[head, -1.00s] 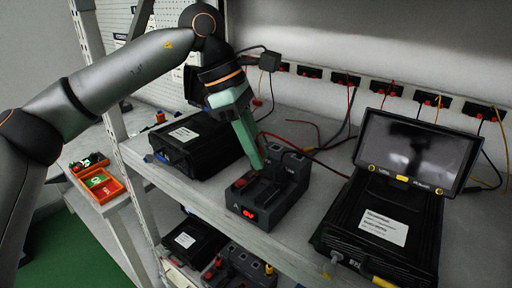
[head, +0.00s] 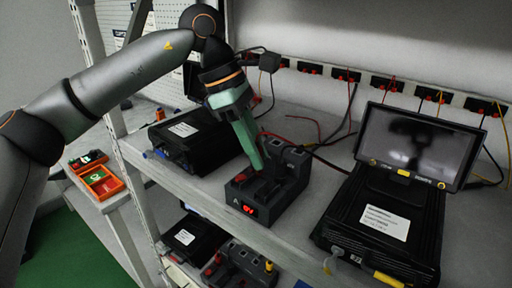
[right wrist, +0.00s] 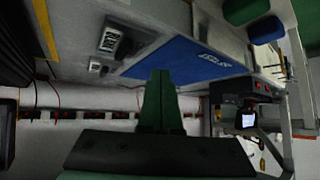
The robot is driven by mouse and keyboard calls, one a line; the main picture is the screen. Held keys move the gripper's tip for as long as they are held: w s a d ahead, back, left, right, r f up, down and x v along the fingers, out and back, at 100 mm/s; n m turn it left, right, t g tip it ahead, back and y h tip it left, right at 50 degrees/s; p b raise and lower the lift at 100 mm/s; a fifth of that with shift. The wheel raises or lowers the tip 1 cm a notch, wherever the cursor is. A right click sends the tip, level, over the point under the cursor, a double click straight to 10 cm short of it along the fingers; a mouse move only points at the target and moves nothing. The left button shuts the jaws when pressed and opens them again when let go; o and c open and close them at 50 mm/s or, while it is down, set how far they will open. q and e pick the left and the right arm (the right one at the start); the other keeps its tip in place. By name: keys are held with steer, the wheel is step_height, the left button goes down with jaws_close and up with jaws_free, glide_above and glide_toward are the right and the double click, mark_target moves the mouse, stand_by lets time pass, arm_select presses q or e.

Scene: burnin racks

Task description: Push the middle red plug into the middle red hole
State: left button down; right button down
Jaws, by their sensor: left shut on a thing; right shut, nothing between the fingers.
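My left gripper (head: 261,166) points down at the dark socket block (head: 285,201), its green fingers shut with the tips at the block's top. What they hold is small and mostly hidden; it seems to be the red plug. The middle red hole is hidden or too small to make out. My right gripper (right wrist: 160,76) is shut and empty in the right wrist view, away from the block.
A black box (head: 190,141) stands left of the block. A larger black unit (head: 380,222) with a tilted screen (head: 417,146) stands right. A socket rail with cables runs along the back. An orange tray (head: 103,184) sits at lower left. More devices fill the shelf below.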

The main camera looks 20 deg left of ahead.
arm_select(q)
steer(key=shift+f, duration=0.6)
arm_select(e)
steer(key=shift+f, duration=0.35)
stand_by(0.3)
arm_select(q)
steer(key=c, duration=0.6)
jaws_free()
steer(key=shift+c, duration=0.2)
steer(key=shift+r, duration=0.1)
steer(key=shift+c, duration=0.7)
steer(key=shift+o, duration=1.3)
steer(key=shift+w+r, duration=0.1)
steer(key=shift+r, duration=0.05)
steer(key=shift+c, duration=0.2)
arm_select(e)
steer(key=shift+r, duration=0.1)
